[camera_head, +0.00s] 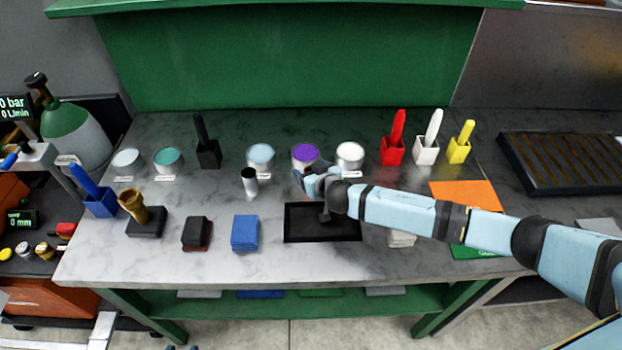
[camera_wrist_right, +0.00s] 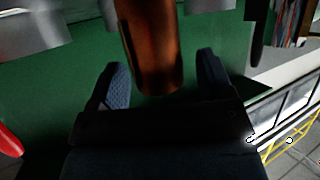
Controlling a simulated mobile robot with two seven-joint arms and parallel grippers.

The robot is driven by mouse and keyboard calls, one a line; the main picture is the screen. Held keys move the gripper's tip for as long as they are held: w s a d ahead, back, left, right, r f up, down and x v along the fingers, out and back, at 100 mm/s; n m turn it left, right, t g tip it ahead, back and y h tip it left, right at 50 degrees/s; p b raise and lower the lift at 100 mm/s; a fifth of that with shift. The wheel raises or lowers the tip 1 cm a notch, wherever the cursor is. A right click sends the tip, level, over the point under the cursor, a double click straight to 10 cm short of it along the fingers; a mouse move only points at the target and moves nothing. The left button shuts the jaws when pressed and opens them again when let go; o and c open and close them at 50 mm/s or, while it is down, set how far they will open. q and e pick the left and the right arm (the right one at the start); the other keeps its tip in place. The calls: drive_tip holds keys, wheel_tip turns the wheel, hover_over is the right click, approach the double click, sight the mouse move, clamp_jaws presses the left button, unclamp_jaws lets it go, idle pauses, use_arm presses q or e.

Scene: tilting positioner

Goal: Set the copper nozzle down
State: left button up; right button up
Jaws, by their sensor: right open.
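My right gripper (camera_head: 308,182) reaches in from the right above the back edge of a black tray (camera_head: 288,238). In the right wrist view its two fingers (camera_wrist_right: 160,72) stand open, one on each side of the copper nozzle (camera_wrist_right: 150,45). There is a gap between the nozzle and each finger. The nozzle's top runs out of that view. In the head view I cannot make out the nozzle near the gripper. Two small dark tips at the bottom edge of the head view may be my left gripper (camera_head: 181,347), mostly cut off.
Cans with white, teal, light blue and purple tops line the back, the purple one (camera_head: 305,153) close to my gripper. A metal cup (camera_head: 249,182) stands left of it. A brown-gold piece (camera_head: 134,205) stands on a black block. Blue pads (camera_head: 245,232) lie left of the tray.

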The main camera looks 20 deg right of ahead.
drive_tip(key=c, duration=1.2)
